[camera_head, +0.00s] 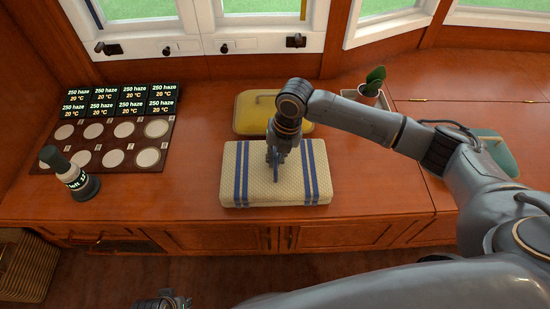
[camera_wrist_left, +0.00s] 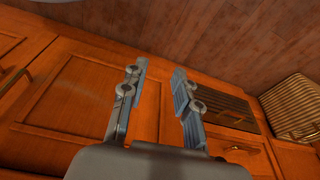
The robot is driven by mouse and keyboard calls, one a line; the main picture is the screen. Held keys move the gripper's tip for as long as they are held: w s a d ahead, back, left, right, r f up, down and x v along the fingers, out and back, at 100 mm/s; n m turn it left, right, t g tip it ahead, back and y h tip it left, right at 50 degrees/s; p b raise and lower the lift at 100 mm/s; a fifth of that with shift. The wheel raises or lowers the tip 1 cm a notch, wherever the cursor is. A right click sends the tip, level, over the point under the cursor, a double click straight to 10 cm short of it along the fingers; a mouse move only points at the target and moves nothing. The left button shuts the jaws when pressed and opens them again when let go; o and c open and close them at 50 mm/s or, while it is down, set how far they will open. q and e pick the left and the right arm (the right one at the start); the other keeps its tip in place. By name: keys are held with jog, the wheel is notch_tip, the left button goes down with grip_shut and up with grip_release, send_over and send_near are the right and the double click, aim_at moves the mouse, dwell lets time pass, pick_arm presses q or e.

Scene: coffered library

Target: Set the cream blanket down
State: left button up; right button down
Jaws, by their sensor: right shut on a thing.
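The cream blanket (camera_head: 302,176) with blue stripes is folded into a flat block on the wooden counter in the head view. It lies level, and its underside is hidden. My right gripper (camera_head: 274,180) points down over its middle and is shut on the cream blanket; the fingertips are partly hidden. My left gripper (camera_head: 162,301) shows only at the bottom edge of the head view. In the left wrist view my left gripper (camera_wrist_left: 157,95) is open and empty, with its fingers apart in front of the cabinet doors.
A yellow case (camera_head: 250,115) lies directly behind the blanket. A dark board with round discs (camera_head: 120,130) and a dark bottle (camera_head: 75,178) stand left. A potted plant (camera_head: 370,88) and a teal object (camera_head: 500,155) are right. Counter (camera_head: 170,195) between bottle and blanket is clear.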

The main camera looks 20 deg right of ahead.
aim_at(283, 166)
jog(key=c, duration=1.9)
grip_release()
jog(key=shift+f, duration=0.1)
jog(key=o, duration=0.5)
